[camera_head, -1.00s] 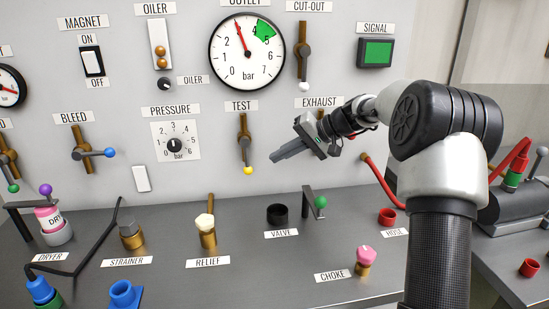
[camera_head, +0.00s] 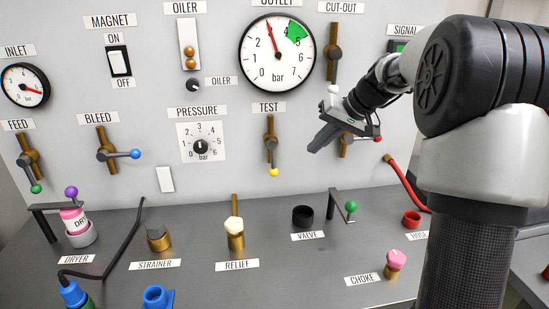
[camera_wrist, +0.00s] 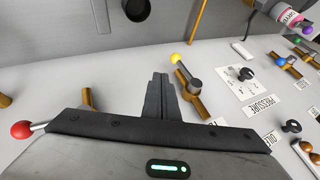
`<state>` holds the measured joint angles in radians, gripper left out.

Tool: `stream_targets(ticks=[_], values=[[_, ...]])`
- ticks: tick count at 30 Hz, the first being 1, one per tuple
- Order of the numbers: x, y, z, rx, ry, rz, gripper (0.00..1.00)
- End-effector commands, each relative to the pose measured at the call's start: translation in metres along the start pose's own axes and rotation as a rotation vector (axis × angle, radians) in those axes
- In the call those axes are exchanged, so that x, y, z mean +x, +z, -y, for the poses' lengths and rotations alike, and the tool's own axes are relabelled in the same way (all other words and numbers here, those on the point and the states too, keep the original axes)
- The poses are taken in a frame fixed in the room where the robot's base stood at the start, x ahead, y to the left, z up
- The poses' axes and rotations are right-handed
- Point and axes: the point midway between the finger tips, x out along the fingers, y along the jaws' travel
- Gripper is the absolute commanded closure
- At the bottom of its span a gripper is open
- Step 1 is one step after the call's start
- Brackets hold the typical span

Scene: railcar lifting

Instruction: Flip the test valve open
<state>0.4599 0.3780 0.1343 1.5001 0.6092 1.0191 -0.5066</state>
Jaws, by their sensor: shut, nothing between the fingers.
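The test valve is a brass fitting with a dark lever (camera_head: 270,150) under the TEST label on the grey panel. Its lever points straight down and ends in a yellow knob (camera_head: 274,172). In the wrist view the yellow knob (camera_wrist: 177,58) and lever (camera_wrist: 187,76) lie just right of the fingertips, apart from them. My gripper (camera_head: 315,148) is shut and empty, right of the test valve in the head view, with its fingers angled down and left. In the wrist view the closed fingers (camera_wrist: 161,80) point up the picture.
The exhaust valve with a red knob (camera_head: 377,139) is right behind my gripper, partly hidden. The cut-out valve (camera_head: 334,55) is above it. The pressure dial (camera_head: 201,146) is left of the test valve. Below, the bench holds a relief fitting (camera_head: 234,228) and a black valve cup (camera_head: 303,215).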

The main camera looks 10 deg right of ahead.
Motion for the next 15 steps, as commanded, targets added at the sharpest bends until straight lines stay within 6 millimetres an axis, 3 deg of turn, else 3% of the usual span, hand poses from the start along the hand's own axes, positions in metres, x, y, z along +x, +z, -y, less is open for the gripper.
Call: stream_targets(ticks=[5,15], values=[[0.005,0.002,-0.003,-0.017,0.025,-0.004,1.0],[0.072,0.002,-0.004,-0.016,0.022,-0.002,1.0]])
